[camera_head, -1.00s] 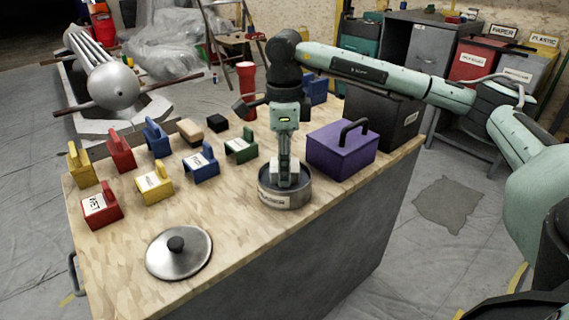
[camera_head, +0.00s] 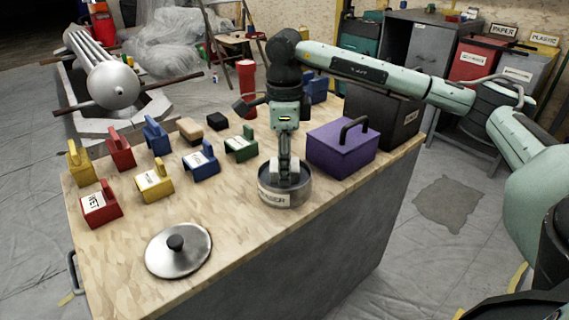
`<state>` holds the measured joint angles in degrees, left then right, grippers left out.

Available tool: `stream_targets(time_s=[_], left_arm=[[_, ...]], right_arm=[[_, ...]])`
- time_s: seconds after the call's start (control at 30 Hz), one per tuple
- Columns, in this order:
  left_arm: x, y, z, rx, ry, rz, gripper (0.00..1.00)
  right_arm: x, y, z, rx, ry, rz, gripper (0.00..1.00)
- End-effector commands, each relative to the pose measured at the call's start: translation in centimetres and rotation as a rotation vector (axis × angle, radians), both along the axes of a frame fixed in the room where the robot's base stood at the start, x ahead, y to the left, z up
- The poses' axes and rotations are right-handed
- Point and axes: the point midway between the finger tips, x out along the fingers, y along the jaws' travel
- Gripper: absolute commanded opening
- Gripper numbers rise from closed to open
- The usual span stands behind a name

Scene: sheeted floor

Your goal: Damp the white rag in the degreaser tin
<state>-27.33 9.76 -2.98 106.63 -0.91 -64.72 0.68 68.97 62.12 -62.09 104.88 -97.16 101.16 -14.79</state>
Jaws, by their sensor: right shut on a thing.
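The degreaser tin (camera_head: 286,195) is a round, open metal tin with a white label, standing on the wooden bench top near its front right edge. My right gripper (camera_head: 286,172) points straight down into its mouth. It is shut on a small white thing, which looks like the white rag; the fingers and tin rim hide most of it, and I cannot tell if it touches the liquid. A round metal lid (camera_head: 178,250) with a dark knob lies flat on the bench, left of the tin. My left gripper is not in view.
A purple box (camera_head: 341,150) with a dark handle stands close right of the tin. Several coloured handled blocks, including a green one (camera_head: 241,145), stand to the left. The bench top (camera_head: 120,265) is bare around the lid.

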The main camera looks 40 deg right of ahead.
Motion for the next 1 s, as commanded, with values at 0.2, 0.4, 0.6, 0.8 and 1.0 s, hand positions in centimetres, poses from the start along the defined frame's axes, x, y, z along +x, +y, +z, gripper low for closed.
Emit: stream_targets(time_s=[0.2,0.4,0.6,0.8,1.0], left_arm=[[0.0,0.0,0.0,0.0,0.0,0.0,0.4],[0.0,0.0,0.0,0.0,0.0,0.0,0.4],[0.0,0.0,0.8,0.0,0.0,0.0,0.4],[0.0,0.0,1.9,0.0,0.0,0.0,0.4],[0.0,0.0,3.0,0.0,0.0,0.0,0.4]], right_arm=[[-0.1,0.0,-0.2,0.0,0.003,0.001,0.24],[-0.1,0.0,-0.1,0.0,0.004,0.001,0.24],[0.0,0.0,1.0,0.0,0.002,0.0,0.24],[0.0,0.0,2.7,0.001,0.002,0.0,0.24],[0.0,0.0,4.3,0.0,0.002,0.0,0.24]])
